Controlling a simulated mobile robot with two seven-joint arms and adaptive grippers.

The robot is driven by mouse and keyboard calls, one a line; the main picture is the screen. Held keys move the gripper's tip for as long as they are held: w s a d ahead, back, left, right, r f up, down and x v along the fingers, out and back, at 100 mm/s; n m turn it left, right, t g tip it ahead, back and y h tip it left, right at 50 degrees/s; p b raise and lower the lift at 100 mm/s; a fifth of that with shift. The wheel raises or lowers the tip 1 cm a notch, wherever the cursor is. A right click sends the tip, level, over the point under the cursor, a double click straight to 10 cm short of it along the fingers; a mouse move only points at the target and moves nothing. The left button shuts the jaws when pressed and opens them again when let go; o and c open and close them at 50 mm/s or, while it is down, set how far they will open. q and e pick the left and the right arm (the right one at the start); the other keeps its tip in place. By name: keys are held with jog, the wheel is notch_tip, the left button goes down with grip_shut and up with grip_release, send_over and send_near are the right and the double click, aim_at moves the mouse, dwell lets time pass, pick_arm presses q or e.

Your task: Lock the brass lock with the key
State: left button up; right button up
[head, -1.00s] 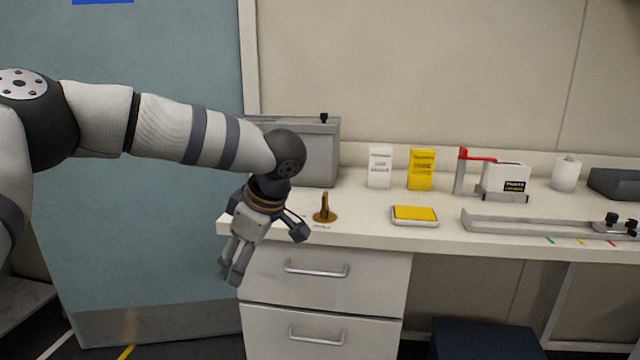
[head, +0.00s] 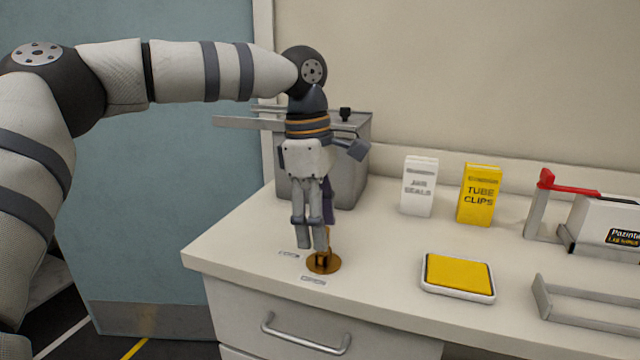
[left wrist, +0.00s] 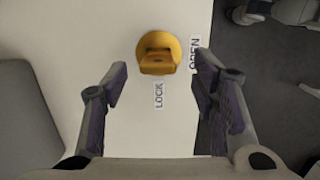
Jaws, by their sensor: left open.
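The brass lock (head: 329,264) is a round brass disc on the worktop near its front edge, mostly below my left gripper's fingers. In the left wrist view the disc (left wrist: 158,40) shows whole, with a brass key (left wrist: 157,66) standing from it. A LOCK label (left wrist: 158,95) and an OPEN label (left wrist: 195,53) lie beside it. My left gripper (head: 312,246) points down over the lock, open. In the left wrist view its two fingers (left wrist: 158,82) stand apart, with the key between and beyond them, seemingly untouched. My right gripper is not in view.
A grey metal box (head: 350,160) stands behind my left gripper. A white carton (head: 418,187), a yellow carton (head: 479,195) and a tray with a yellow pad (head: 458,276) are to the right. The worktop between lock and tray is clear.

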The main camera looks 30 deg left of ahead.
pick_arm(q)
jog(key=f, duration=0.4)
jog(key=shift+w+d, duration=0.15)
jog(key=shift+d, duration=0.1)
grip_shut()
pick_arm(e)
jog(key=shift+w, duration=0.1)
pick_arm(q)
jog(key=shift+f, duration=0.15)
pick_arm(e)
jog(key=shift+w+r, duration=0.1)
pick_arm(q)
jog(key=shift+f, duration=0.2)
